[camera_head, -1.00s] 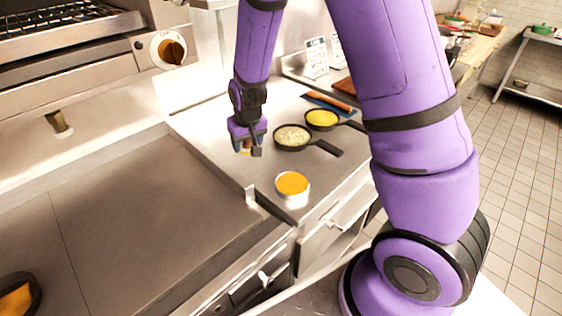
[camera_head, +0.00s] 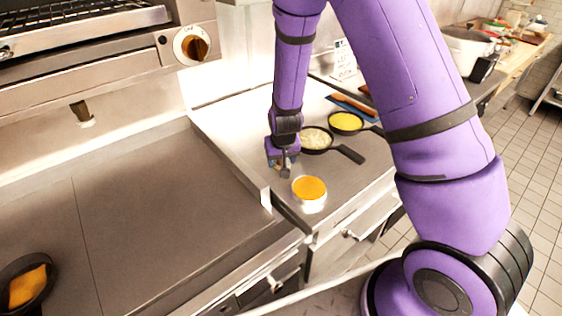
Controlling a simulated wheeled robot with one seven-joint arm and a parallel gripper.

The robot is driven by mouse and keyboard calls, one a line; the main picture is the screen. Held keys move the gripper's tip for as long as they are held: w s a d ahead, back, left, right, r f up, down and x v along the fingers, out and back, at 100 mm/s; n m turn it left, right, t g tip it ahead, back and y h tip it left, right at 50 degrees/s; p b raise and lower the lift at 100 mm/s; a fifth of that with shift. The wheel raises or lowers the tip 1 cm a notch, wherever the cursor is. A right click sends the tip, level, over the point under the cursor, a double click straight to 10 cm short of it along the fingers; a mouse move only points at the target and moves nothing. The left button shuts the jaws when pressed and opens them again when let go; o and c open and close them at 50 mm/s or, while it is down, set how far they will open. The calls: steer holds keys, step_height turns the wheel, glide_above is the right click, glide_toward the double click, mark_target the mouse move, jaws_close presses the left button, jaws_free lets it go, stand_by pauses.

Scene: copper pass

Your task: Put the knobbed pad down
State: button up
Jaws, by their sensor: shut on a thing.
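My gripper (camera_head: 282,171) points down over the steel counter, just behind and left of a round tin with an orange top. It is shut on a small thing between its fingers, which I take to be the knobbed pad. The fingers hide nearly all of the pad, so its shape is not clear. I cannot tell whether it touches the counter (camera_head: 232,148).
The orange-topped tin (camera_head: 309,194) stands close to my gripper. Two black pans, one with pale food (camera_head: 315,139) and one with yellow food (camera_head: 347,121), sit behind it. A flat griddle (camera_head: 150,215) lies left; a pan with orange food (camera_head: 27,287) is at lower left.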

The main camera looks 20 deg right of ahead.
steer(key=shift+f, duration=0.6)
steer(key=o, duration=0.8)
steer(key=shift+f, duration=0.1)
steer(key=shift+o, duration=0.2)
steer(key=s+d+r+y, duration=0.1)
steer(key=s+r, duration=0.4)
steer(key=r, duration=0.5)
steer(key=s+d+r+t, duration=0.1)
steer(key=s+r, duration=0.3)
steer(key=r, duration=0.7)
steer(key=s+d+r+y, duration=0.15)
steer(key=s+r, duration=0.35)
steer(key=r, duration=0.5)
steer(key=s+d+r+h, duration=0.1)
steer(key=s+r, duration=0.3)
steer(key=s, duration=0.4)
steer(key=s+d+r+n+t+h, duration=0.1)
steer(key=s+d+r, duration=0.1)
steer(key=s, duration=0.5)
steer(key=shift+v, duration=1)
steer(key=shift+w+d, duration=0.1)
